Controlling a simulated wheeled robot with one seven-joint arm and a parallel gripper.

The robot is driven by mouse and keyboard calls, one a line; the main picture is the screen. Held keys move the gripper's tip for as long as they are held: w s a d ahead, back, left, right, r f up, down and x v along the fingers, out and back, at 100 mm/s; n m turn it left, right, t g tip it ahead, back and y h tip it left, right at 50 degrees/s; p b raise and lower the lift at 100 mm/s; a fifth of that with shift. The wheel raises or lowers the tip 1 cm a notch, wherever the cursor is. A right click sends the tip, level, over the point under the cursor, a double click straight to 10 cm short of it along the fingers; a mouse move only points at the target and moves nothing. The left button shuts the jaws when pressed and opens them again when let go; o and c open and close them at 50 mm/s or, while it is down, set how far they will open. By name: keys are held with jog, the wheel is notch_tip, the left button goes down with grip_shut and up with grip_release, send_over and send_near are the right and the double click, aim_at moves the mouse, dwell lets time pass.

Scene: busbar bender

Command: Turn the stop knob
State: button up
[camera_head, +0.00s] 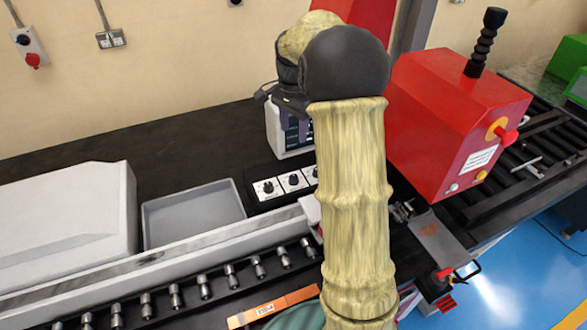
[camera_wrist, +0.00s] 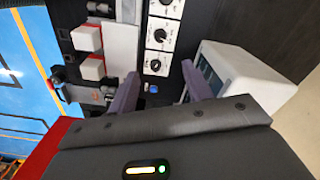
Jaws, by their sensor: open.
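A dark panel carries a row of black dial knobs on white plates (camera_head: 268,188); it also shows in the wrist view, with knobs at the top (camera_wrist: 158,35) and a lower knob (camera_wrist: 155,66). Their labels are too small to read, so I cannot tell which is the stop knob. My gripper (camera_wrist: 160,74) is open, its two grey-purple fingers apart on either side of the panel's end, near the lower knob and a small blue button (camera_wrist: 153,88). In the head view my arm hides the panel's right end and most of the gripper.
A white box with a display (camera_head: 281,130) stands close beside the panel, by one finger in the wrist view (camera_wrist: 235,75). A red machine (camera_head: 450,115) with a red button stands right. A grey tray (camera_head: 193,213) and a roller rail lie left of the panel.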

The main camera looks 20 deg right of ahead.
aim_at(293, 177)
jog(key=shift+f, duration=0.1)
notch_tip(293, 177, down, 17)
jog(key=p, duration=0.5)
jog(key=shift+f, duration=0.15)
jog(key=c, duration=1)
